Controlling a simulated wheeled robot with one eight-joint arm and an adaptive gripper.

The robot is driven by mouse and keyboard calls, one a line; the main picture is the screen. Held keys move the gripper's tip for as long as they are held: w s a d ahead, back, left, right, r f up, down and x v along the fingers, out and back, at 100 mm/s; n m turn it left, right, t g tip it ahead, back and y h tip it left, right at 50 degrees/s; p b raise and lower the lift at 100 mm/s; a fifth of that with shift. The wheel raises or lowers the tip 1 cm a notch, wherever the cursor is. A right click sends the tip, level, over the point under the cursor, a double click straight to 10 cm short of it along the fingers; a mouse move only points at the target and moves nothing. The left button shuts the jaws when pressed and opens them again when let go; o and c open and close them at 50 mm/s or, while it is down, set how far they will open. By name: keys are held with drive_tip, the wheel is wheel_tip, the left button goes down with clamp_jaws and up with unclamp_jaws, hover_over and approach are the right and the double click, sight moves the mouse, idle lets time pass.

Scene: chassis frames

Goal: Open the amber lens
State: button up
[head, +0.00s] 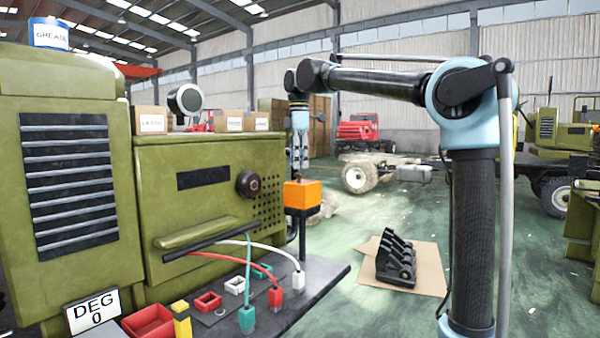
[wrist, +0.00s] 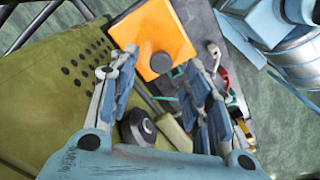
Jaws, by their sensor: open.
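The amber lens (head: 303,196) is an orange block on a dark stand at the back right of the bench top. In the wrist view its orange face (wrist: 145,30) has a round dark knob (wrist: 161,62) near the edge closest to me. I cannot tell whether the lens is hinged open. My gripper (head: 299,166) points down just above the block in the head view. In the wrist view its fingers (wrist: 163,72) are spread, with the knob showing between them. Nothing is held, and I cannot see clear contact with the knob.
A green machine (head: 205,215) with a dark round knob (head: 248,183) stands close on the left. The dark bench (head: 325,283) carries coloured connectors, cables and a red tray (head: 148,322). Black parts (head: 396,258) lie on cardboard on the floor. Open floor lies right of the bench.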

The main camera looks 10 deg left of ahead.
sight(302, 188)
drive_tip(key=shift+f, duration=1.75)
drive_tip(key=shift+c, duration=0.3)
clamp_jaws()
